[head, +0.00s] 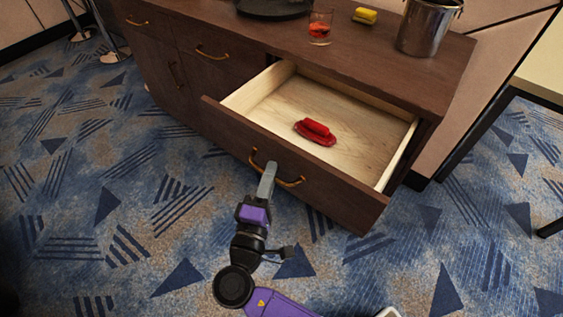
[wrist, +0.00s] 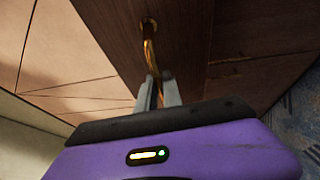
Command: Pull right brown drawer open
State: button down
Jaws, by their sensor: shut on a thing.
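The right brown drawer (head: 300,165) is pulled well out of the brown cabinet (head: 165,75) in the head view. Its light wooden inside shows, with a red object (head: 316,131) lying in it. The drawer has a curved brass handle (head: 290,183) on its front, which also shows in the wrist view (wrist: 149,50). My gripper (head: 268,170) is at the left part of this handle. In the wrist view my gripper (wrist: 161,88) has its two grey fingers closed around the handle bar.
On the cabinet top stand a glass with red contents (head: 320,28), a yellow sponge-like object (head: 365,16), a metal bucket (head: 425,27) and a dark round tray (head: 272,8). Other drawers at the left are shut. Patterned blue carpet (head: 90,200) is free in front of the cabinet.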

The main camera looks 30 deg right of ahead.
jog(key=shift+s+a+f, duration=0.1)
jog(key=shift+s+a, duration=0.05)
jog(key=shift+a, duration=0.4)
jog(key=c, duration=1.5)
grip_release()
jog(key=v, duration=0.7)
jog(key=shift+s+a, duration=0.3)
